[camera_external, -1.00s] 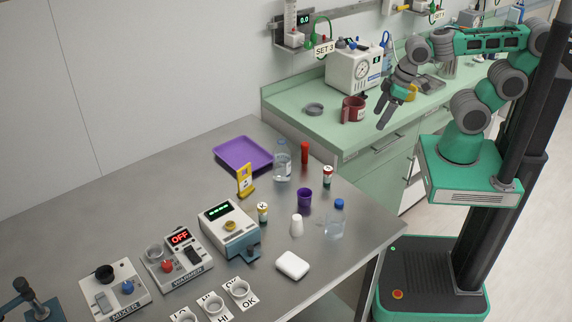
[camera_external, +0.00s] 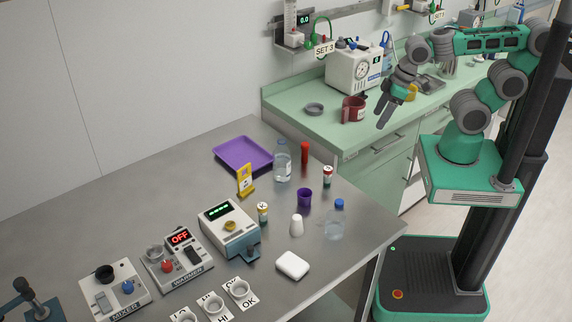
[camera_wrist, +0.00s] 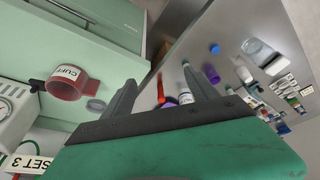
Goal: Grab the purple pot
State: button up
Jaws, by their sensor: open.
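The purple pot (camera_external: 304,197) is a small open cup standing upright on the steel table, between a clear blue-capped bottle and a small red-and-white vial. My gripper (camera_external: 382,116) is up at the right, near the edge of the green counter, well apart from the pot. Its two fingers are spread with nothing between them. In the wrist view the fingers of my gripper (camera_wrist: 165,92) point toward the steel table. A small purple thing (camera_wrist: 211,73) shows beside the right finger; it seems to be the pot, partly hidden.
Near the pot are a blue-capped bottle (camera_external: 334,224), a white cone-shaped piece (camera_external: 297,226), a red-and-white vial (camera_external: 327,177) and a larger bottle (camera_external: 283,166). A purple tray (camera_external: 235,149) lies further back.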

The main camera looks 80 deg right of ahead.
jog(key=w+a+n+g+b, duration=0.1)
jog(key=w+a+n+b, duration=0.1)
jog(key=w+a+n, duration=0.35)
jog(key=n+g+y+b, duration=0.15)
jog(key=n+g, duration=0.25)
jog(key=n, duration=1.3)
send_over(305, 193)
jog(key=a, duration=0.1)
notch_tip(305, 193, down, 13)
jog(key=f, duration=0.2)
jog(key=f+p, duration=0.1)
jog(key=f, duration=0.2)
jog(key=a+f, duration=0.1)
jog(key=f, duration=0.1)
jog(key=shift+f, duration=0.25)
jog(key=shift+c, duration=0.3)
jog(key=c, duration=1.3)
jog(key=shift+r, duration=0.15)
